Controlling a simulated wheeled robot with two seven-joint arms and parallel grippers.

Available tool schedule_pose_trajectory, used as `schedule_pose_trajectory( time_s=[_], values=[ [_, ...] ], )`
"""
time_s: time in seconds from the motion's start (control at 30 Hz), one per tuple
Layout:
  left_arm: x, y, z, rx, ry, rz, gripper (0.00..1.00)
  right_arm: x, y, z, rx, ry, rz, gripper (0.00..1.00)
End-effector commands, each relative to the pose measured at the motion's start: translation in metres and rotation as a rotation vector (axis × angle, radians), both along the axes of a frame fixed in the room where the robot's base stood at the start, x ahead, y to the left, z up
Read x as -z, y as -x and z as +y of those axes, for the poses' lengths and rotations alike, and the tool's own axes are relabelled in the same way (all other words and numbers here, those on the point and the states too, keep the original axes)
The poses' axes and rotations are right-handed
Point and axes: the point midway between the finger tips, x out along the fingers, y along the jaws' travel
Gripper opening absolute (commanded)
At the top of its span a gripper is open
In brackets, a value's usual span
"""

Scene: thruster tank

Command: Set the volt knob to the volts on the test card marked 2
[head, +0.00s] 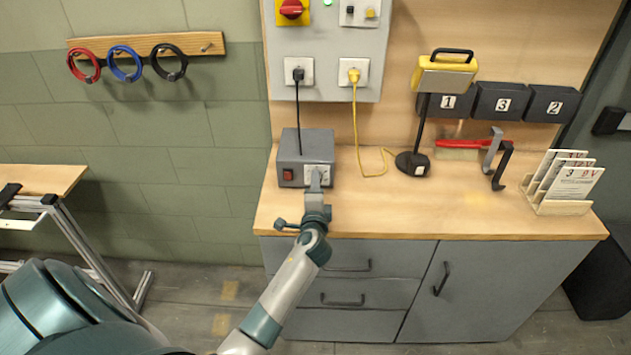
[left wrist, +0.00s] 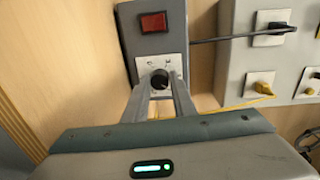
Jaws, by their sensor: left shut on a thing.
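The grey power box (head: 305,150) stands on the bench top at the left, with a red switch (head: 288,175) and a pale plate on its front. The black volt knob (left wrist: 160,79) sits on that plate below the red switch in the left wrist view. My left gripper (head: 316,178) is at the front of the box, its two fingers on either side of the knob and shut on it. The knob's pointer and scale are too small to read. The test cards (head: 575,178) stand in a wooden holder at the right; their numbers are mostly too small to read. My right gripper is not in view.
A black lamp-like stand (head: 413,163) with a yellow-topped head is right of the box. A yellow cord (head: 372,165) lies between them. Numbered black bins (head: 497,101), a red-handled brush (head: 460,144) and hooks are farther right. The front middle of the bench is clear.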

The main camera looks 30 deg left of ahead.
Motion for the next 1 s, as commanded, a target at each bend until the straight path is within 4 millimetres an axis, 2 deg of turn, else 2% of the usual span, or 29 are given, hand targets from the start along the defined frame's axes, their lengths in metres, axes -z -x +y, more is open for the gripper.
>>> schedule_pose_trajectory(
  time_s=[1.0],
  values=[
    [-0.002, -0.002, -0.003, 0.002, -0.822, 0.504, 0.01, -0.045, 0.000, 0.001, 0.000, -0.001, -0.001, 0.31]
  ],
)
